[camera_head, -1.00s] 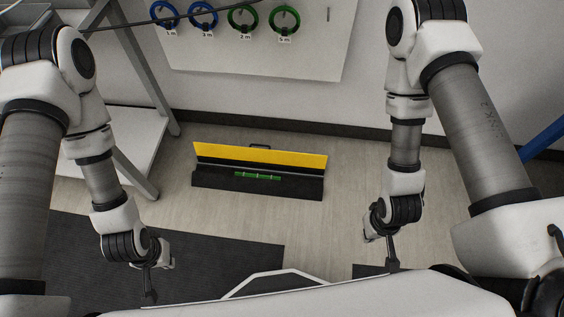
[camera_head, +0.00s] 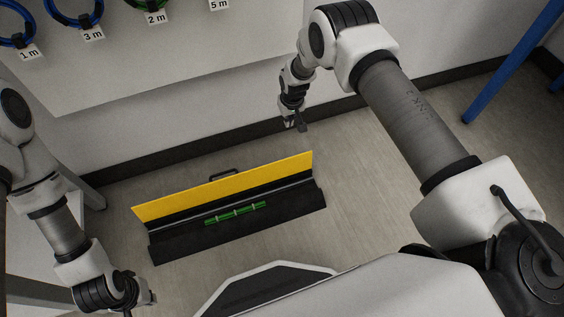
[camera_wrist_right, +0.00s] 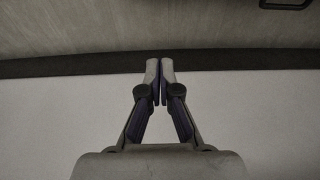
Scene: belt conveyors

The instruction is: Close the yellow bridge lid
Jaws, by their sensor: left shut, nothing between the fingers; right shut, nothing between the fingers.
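The yellow lid (camera_head: 230,185) stands raised along the back edge of a black cable bridge (camera_head: 245,229) on the floor. A green cable piece (camera_head: 236,213) lies in the bridge's channel. A dark handle (camera_head: 223,174) shows behind the lid and at the top right of the right wrist view (camera_wrist_right: 285,4). My right gripper (camera_head: 301,125) is shut and empty, in the air above and behind the lid's right end, not touching it. Its fingertips meet in the right wrist view (camera_wrist_right: 160,62). My left gripper (camera_head: 128,312) is at the bottom left, shut and empty, partly cut off by the frame edge.
A white wall with a dark baseboard (camera_head: 200,147) runs behind the bridge. Blue and green cable coils (camera_head: 76,12) hang on a board (camera_head: 120,60). A grey rack leg (camera_head: 85,190) stands at left, and a blue post (camera_head: 512,62) at right. Floor right of the bridge is clear.

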